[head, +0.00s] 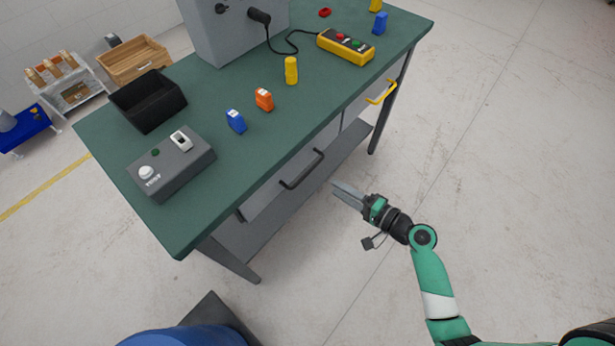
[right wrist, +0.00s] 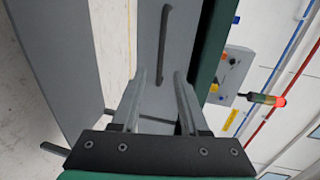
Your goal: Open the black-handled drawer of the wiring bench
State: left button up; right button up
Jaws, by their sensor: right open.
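The wiring bench (head: 215,88) has a green top and grey drawer fronts below its front edge. The black handle (head: 302,168) is a dark bar on the grey drawer front (head: 268,203), which looks closed, flush under the top. My right gripper (head: 335,186) is in front of the bench, a short way right of the black handle and apart from it. In the right wrist view my right gripper (right wrist: 158,78) is open and empty, with the black handle (right wrist: 165,45) beyond and between its fingertips. My left gripper is not in view.
A yellow handle (head: 381,92) is on another drawer farther right. On the top are a grey test box (head: 170,167), a black bin (head: 148,100), small coloured blocks and a yellow button box (head: 345,46). Bench legs and a lower shelf stand below. The floor right of the bench is clear.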

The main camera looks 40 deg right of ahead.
aim_at(308, 171)
jog(key=b+x, duration=0.3)
jog(key=x, duration=0.8)
jog(key=shift+w+a, duration=0.1)
jog(key=shift+w, duration=0.3)
grip_shut()
dwell(0.8)
